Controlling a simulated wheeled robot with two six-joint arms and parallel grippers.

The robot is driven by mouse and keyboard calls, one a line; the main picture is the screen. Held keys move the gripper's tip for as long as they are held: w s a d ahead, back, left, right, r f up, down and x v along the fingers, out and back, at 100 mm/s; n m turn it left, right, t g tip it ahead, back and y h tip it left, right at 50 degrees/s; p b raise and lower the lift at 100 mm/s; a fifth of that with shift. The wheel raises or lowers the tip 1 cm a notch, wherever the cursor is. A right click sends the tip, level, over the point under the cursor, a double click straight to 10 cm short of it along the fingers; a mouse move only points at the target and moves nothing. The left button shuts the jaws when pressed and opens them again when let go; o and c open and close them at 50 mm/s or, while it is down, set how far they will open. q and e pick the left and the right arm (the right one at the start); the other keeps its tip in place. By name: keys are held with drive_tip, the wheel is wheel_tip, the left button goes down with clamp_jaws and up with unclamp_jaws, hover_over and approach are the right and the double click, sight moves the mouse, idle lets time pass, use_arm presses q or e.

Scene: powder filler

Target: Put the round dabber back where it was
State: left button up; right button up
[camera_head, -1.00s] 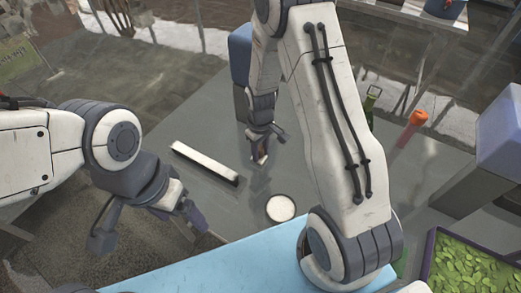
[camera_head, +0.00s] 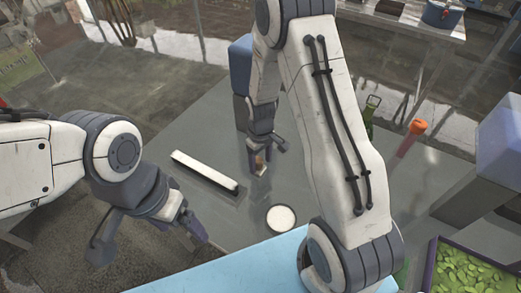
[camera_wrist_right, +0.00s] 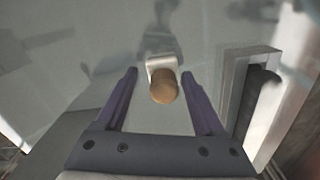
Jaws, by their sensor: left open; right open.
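The round dabber, with a brown rounded knob (camera_wrist_right: 163,88) and a pale squarish base (camera_wrist_right: 160,65), shows between my right fingers in the right wrist view. In the head view the dabber (camera_head: 261,166) is small and low at the fingertips, on or just above the grey table. My right gripper (camera_head: 267,150) is open around the dabber, with a gap on both sides of it in the wrist view (camera_wrist_right: 160,85). My left gripper (camera_head: 188,222) is open and empty at the table's left edge.
A long white-topped bar (camera_head: 205,171) lies left of the dabber. A round white dish (camera_head: 281,218) is in front of it. A green bottle (camera_head: 370,110), an orange-capped tube (camera_head: 413,136) and a leaf-filled tray (camera_head: 433,262) are at right.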

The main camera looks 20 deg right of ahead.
sight(260, 160)
wheel_tip(260, 160, up, 11)
drive_tip(key=b, duration=0.2)
drive_tip(key=s+a+r+n, duration=0.2)
drive_tip(key=s+a+r, duration=0.5)
drive_tip(key=s+a, duration=0.45)
drive_tip(key=s+a+y, duration=0.1)
drive_tip(key=s+a, duration=0.1)
drive_tip(key=s, duration=0.9)
drive_tip(key=shift+s+a+r+n, duration=0.3)
drive_tip(key=shift+a+r, duration=0.1)
